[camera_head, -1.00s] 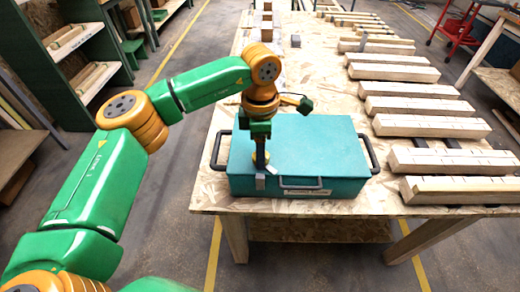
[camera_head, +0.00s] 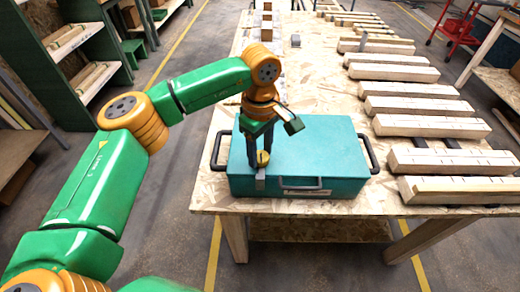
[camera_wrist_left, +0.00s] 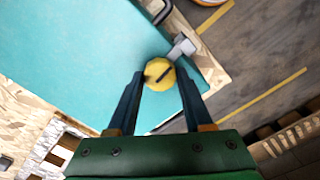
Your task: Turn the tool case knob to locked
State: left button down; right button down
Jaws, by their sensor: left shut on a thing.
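The tool case (camera_head: 315,150) is a teal box lying flat at the near end of the table. Its round yellow knob (camera_head: 263,157) is on the lid near the front left; it also shows in the left wrist view (camera_wrist_left: 157,70), with a dark slanted bar on top. A grey latch piece (camera_wrist_left: 182,47) sits beside the knob at the lid's front edge. My left gripper (camera_head: 259,161) points down from above, its two dark fingers on either side of the knob and shut on it. The knob's markings are too small to read. My right gripper is not in view.
The case has black side handles (camera_head: 369,153) and a front handle (camera_head: 301,184). Several wooden beams (camera_head: 436,158) lie in a row along the table's (camera_head: 325,90) right side. The tabletop behind the case is mostly clear.

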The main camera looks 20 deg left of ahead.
aim_at(261, 156)
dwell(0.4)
pick_arm(q)
jog(key=shift+c, duration=1.5)
grip_release()
jog(key=shift+d, duration=0.1)
notch_tip(261, 156, up, 7)
jog(key=shift+r, duration=0.1)
